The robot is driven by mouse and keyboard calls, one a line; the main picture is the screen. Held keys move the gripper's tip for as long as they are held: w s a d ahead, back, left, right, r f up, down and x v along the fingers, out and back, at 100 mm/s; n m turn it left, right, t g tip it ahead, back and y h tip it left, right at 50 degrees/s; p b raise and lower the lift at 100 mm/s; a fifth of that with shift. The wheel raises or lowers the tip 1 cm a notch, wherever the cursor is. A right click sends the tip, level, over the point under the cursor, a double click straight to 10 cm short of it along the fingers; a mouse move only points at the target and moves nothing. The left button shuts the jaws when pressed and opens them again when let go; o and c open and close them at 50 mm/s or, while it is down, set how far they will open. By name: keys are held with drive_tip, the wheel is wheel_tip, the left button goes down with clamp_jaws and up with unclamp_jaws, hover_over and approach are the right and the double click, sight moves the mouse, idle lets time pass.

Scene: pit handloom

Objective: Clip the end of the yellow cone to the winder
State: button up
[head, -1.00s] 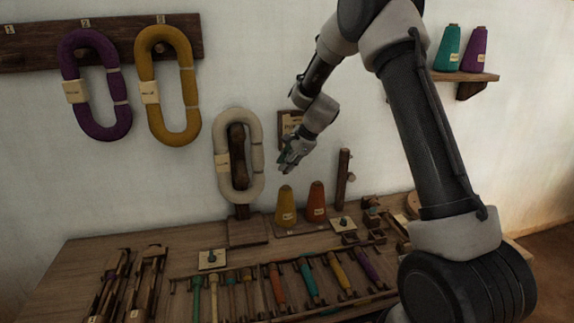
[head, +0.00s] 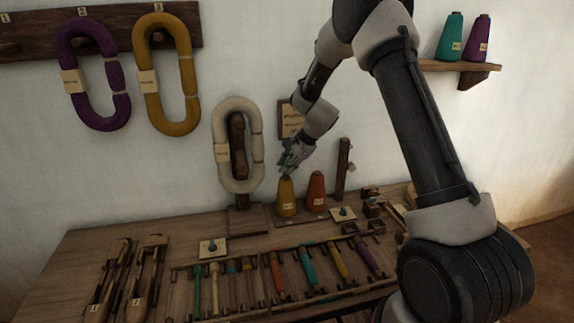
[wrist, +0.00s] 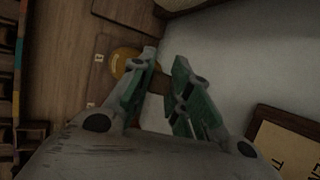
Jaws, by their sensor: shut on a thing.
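The yellow cone (head: 286,200) stands upright at the back of the bench, left of the orange cone (head: 316,193). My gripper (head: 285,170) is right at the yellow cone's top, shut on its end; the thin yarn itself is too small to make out. In the wrist view, the yellow cone (wrist: 124,62) shows beside the left finger of my gripper (wrist: 165,65), with a narrow gap between the fingers. An upright wooden post (head: 343,168) with a small peg stands right of the cones; I cannot tell for sure whether it is the winder.
A cream hank (head: 222,124) hangs on a stand left of the cones. A small sign (head: 291,122) is on the wall behind my gripper. Several coloured bobbins (head: 307,267) lie in a rack in front. Small wooden blocks (head: 373,207) stand right of the post.

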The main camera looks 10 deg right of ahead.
idle(0.3)
drive_tip(key=shift+r, duration=2.5)
drive_tip(key=shift+f+g, duration=0.1)
drive_tip(key=shift+g, duration=0.2)
